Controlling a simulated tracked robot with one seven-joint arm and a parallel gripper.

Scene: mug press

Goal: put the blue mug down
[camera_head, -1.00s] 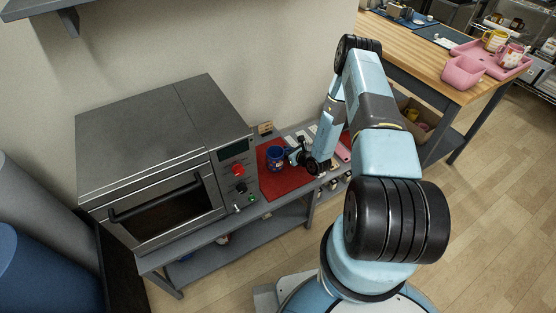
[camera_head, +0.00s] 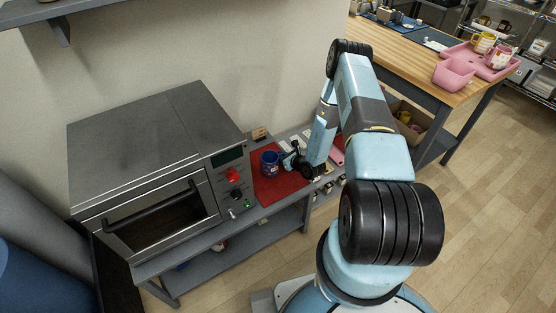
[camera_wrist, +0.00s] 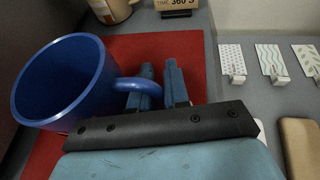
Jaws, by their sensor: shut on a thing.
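The blue mug (camera_head: 270,162) is upright over the red mat (camera_head: 281,186), beside the grey press machine. In the wrist view the mug (camera_wrist: 62,85) is at the left, its handle pointing right toward my gripper. My gripper (camera_wrist: 160,88) is shut on the mug's handle, with a finger on either side of it. In the head view my gripper (camera_head: 289,160) reaches the mug from the right. The red mat (camera_wrist: 150,48) shows behind and below the mug. I cannot tell whether the mug's base touches the mat.
The grey press machine (camera_head: 160,150) with a red button (camera_head: 232,174) stands left of the mat. A small sign (camera_wrist: 178,4) and a tan mug (camera_wrist: 112,8) are behind it. Patterned cards (camera_wrist: 231,58) lie to the right. A wooden table (camera_head: 420,55) holds pink trays.

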